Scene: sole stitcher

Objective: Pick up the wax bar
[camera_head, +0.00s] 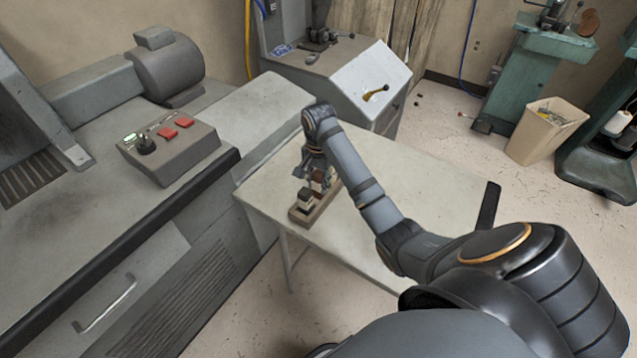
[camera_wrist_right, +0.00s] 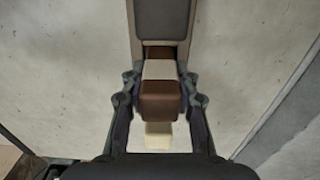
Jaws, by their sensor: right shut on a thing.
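The wax bar (camera_wrist_right: 160,100) looks like a brown block with a pale band around it. In the wrist view it sits between the two fingers of my right gripper (camera_wrist_right: 160,104), which are shut on its sides. In the head view my right gripper (camera_head: 314,178) points down over a narrow brown tray (camera_head: 325,203) on the table. A small cream block (camera_wrist_right: 158,135) shows just below the bar in the wrist view. Whether the bar is clear of the tray cannot be told. My left gripper is not in view.
The pale table (camera_head: 420,190) is mostly bare to the right of the tray. A dark grey block (camera_wrist_right: 161,20) lies at the tray's other end. A grey machine with a red-button control box (camera_head: 172,150) stands at the left, and a grey cabinet (camera_head: 345,75) stands behind.

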